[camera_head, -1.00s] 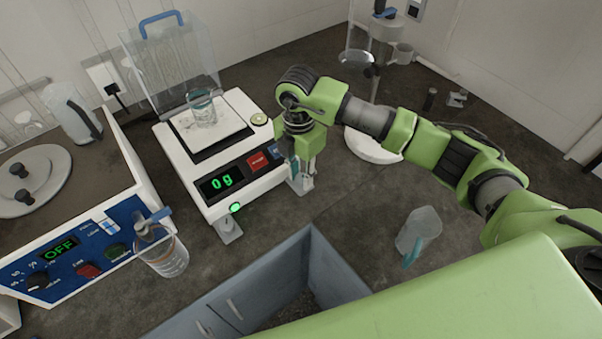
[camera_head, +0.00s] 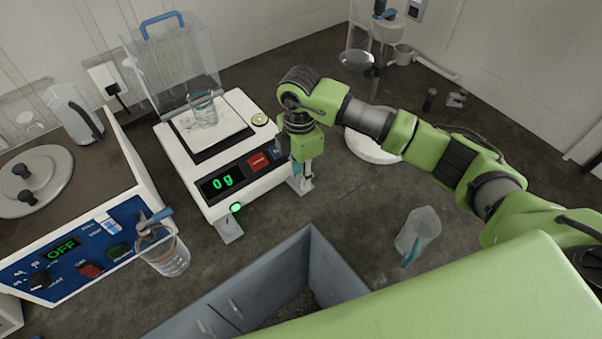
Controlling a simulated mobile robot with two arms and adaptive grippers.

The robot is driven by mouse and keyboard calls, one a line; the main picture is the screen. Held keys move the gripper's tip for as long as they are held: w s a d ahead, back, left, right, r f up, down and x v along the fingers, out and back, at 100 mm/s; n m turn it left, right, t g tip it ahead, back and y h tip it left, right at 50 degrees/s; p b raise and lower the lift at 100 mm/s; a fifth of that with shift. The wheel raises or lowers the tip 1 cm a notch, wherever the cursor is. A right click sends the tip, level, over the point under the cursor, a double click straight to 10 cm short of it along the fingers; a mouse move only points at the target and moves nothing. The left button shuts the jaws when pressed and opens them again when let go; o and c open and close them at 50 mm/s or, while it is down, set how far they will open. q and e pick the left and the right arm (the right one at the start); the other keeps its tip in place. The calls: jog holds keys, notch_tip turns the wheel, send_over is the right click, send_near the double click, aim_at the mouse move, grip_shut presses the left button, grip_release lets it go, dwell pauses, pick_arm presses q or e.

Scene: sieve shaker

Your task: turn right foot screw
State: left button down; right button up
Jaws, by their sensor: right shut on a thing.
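The white balance (camera_head: 212,203) stands on the dark bench, with a glass beaker (camera_head: 202,108) on its pan. Its display (camera_head: 222,181) reads 0 g. The left foot (camera_head: 229,230) shows at its front left corner, with a lit green spot just above it. My right gripper (camera_head: 301,182) points down at the front right corner and is shut on the right foot screw, which the fingers mostly hide. The round bubble level (camera_head: 259,119) is at the balance's back right; its bubble is too small to read. My left gripper is not in view.
A clear shield (camera_head: 173,67) stands behind the balance.

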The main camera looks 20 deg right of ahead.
jog(key=shift+w+r, duration=0.1)
jog(key=o, duration=1)
jog(key=shift+o, duration=0.5)
